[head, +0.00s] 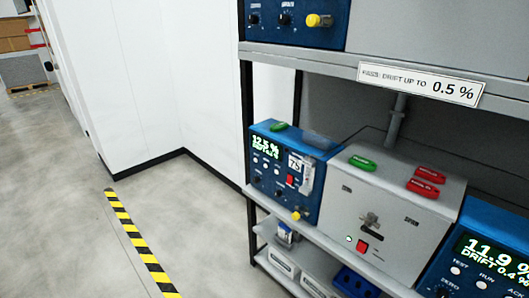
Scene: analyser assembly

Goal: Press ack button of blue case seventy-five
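The blue case (319,151) with a white tag reading 75 (295,164) stands on the middle shelf, left end. Its lit display (265,143) reads about 12.5 %, with a drift line too small to read surely. Its front has small light buttons (265,159), dark knobs, a red switch (290,180) and a yellow fitting (299,214) low down. The button labels are too small to read, so I cannot tell which is the ack button. Neither of my grippers is in view.
A grey box (385,206) with green and red tags stands right of the case. Another blue case (480,262) reads 11.9 %, drift 0.4 %. A shelf sign (420,84) says drift up to 0.5 %. Floor left of the rack is clear, with a striped line (140,245).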

